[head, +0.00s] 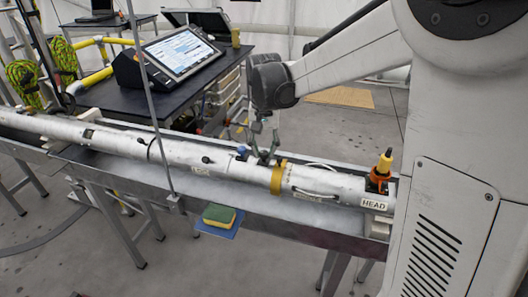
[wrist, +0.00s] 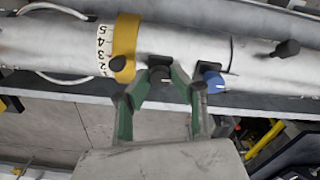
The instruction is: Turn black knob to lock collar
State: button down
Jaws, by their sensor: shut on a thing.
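A long white tube (head: 228,165) lies in a metal trough, with a yellow collar (head: 276,179) around it near its HEAD end. The collar also shows in the wrist view (wrist: 126,45), beside a printed number scale. A black knob (wrist: 160,74) stands on the tube next to the collar. My gripper (head: 264,158) reaches down to the tube just left of the collar in the head view. In the wrist view, the green-padded fingertips (wrist: 161,82) are on either side of this knob and shut on it. Another dark knob (wrist: 118,64) sits at the collar's edge.
A blue knob (wrist: 213,80) is close beside my right finger in the wrist view, with another black knob (wrist: 288,48) farther right. An orange-and-yellow fitting (head: 381,170) stands at the HEAD end. A sponge (head: 218,215) lies at the trough's front edge; a tablet (head: 178,52) stands behind.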

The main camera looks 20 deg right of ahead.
aim_at(264, 152)
jog(key=shift+m, duration=0.6)
jog(key=c, duration=1.5)
grip_release()
notch_tip(264, 152, up, 12)
